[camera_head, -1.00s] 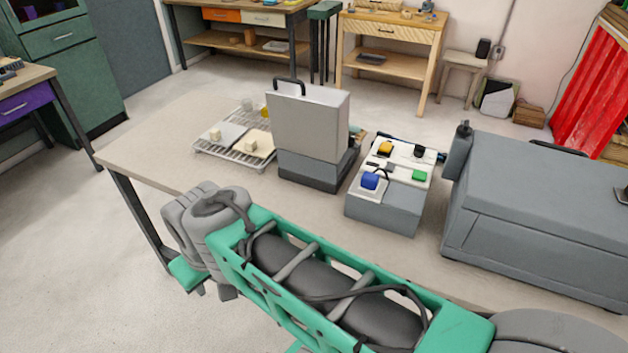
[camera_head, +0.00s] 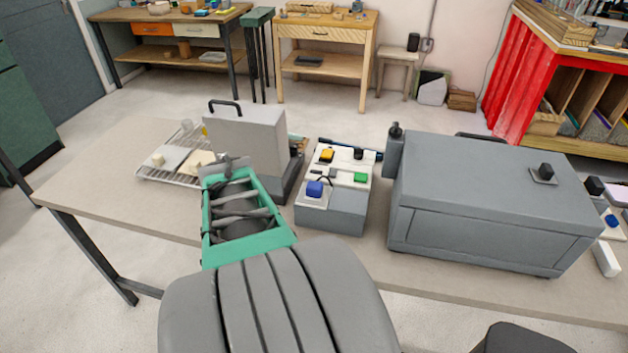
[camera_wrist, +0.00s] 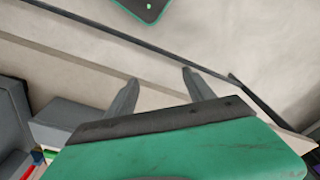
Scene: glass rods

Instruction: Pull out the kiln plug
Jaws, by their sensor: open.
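A grey socket box (camera_head: 345,220) with a sloped white top stands mid-table. It carries a blue plug (camera_head: 315,188) with a dark cord at the front left, a yellow plug (camera_head: 326,155), a black plug (camera_head: 358,153) and a green piece (camera_head: 360,177). I cannot tell which belongs to the kiln. A large grey box (camera_head: 490,225), kiln-like, stands right of it. My gripper (camera_wrist: 160,78) is open and empty in the wrist view, its two grey fingers apart over pale surfaces. In the head view my arm reaches up left of the socket box; the fingers are not clear there.
A tall grey case (camera_head: 247,140) with a black handle stands left of the socket box, close to my arm. A wire rack (camera_head: 160,178) with pale blocks lies further left. The table's front left is clear.

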